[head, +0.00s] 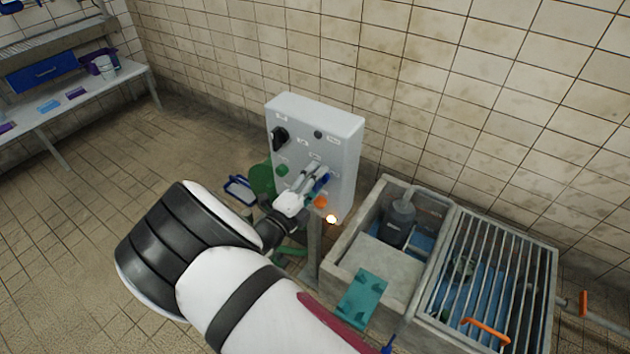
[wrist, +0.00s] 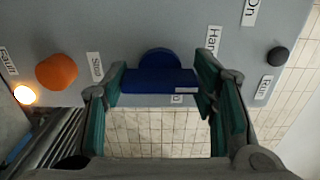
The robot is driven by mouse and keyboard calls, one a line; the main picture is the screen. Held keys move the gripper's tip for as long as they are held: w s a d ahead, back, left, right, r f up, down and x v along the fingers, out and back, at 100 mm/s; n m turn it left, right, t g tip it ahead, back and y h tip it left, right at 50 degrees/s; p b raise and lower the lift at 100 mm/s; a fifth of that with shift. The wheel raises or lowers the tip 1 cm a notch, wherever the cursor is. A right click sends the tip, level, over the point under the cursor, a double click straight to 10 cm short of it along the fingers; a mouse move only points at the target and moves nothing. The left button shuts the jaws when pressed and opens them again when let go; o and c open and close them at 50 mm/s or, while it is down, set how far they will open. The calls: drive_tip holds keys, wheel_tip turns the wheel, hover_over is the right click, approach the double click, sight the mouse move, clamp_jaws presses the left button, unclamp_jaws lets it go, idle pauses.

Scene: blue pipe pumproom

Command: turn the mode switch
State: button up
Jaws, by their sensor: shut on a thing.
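A grey control box (head: 335,135) stands on a post in front of the tiled wall. A blue knob (head: 322,182) sits low on its face, and it shows large in the wrist view (wrist: 158,82) with a straight grip bar. A label reading "Hand" is beside it. My gripper (head: 313,178) reaches the box face from the front. In the wrist view its green-padded fingers (wrist: 160,68) are on either side of the blue knob's bar, shut on it. The bar lies level in the wrist view. Part of the knob is hidden by my fingers in the head view.
An orange button (wrist: 56,72) and a lit lamp (wrist: 25,95) are beside the knob. The box also carries a black rotary knob (head: 279,138), a small black button (head: 318,134) and a green button (head: 282,170). A grated concrete sump (head: 410,340) stands at right.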

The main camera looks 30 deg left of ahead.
drive_tip(key=shift+f, duration=0.1)
idle(0.3)
drive_tip(key=o, duration=1.2)
drive_tip(key=shift+c, duration=0.2)
drive_tip(key=shift+s, duration=0.1)
drive_tip(key=s, duration=0.7)
drive_tip(key=shift+s+a, duration=0.2)
drive_tip(key=shift+a, duration=0.1)
